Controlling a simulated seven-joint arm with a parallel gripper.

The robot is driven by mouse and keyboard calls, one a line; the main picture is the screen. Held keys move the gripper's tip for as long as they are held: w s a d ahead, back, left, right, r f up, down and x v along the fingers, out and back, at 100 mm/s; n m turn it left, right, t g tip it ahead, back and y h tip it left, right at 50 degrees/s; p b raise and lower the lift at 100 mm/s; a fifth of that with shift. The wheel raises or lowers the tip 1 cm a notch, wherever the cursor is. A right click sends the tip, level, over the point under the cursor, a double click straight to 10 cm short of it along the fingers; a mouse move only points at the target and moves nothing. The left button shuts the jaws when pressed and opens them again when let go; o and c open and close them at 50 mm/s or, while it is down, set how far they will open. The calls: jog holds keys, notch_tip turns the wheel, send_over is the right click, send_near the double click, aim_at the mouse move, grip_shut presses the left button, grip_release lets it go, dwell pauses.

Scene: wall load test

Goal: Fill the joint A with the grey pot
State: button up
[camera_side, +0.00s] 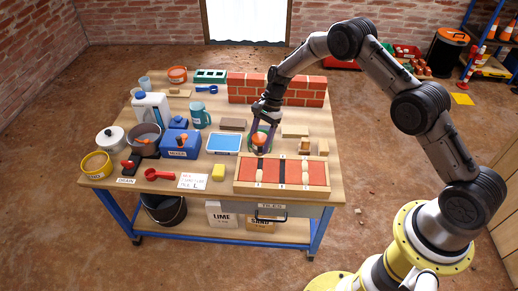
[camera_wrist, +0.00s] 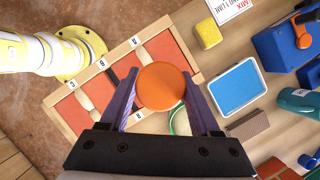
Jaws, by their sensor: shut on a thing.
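My gripper (camera_side: 262,130) is shut on a small pot (camera_side: 259,139) with a round orange top. In the wrist view, the orange top (camera_wrist: 161,86) sits between the two purple fingers of the gripper (camera_wrist: 160,92) and hides the pot's sides, so I cannot tell if its body is grey. The pot is just behind the back edge of a wood-framed panel (camera_side: 240,182) of red bricks. The panel's upright joints show as two cream strips (camera_side: 259,175) and a dark middle one (camera_side: 282,173). In the wrist view, the pot covers part of the panel (camera_wrist: 70,103).
A yellow sponge (camera_side: 218,172) lies left of the panel, and a blue tray (camera_side: 223,143) left of the pot. A blue box (camera_side: 180,144), a teal mug (camera_side: 200,115) and a white jug (camera_side: 152,112) stand farther left. A low brick wall (camera_side: 247,88) stands behind my gripper.

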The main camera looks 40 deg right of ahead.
jog(key=shift+w+d+m+t, duration=0.35)
jog(key=shift+d+m, duration=0.1)
jog(key=shift+m, duration=0.35)
jog(key=shift+f, duration=2.9)
jog(key=shift+f, duration=0.65)
jog(key=shift+r, duration=3.55)
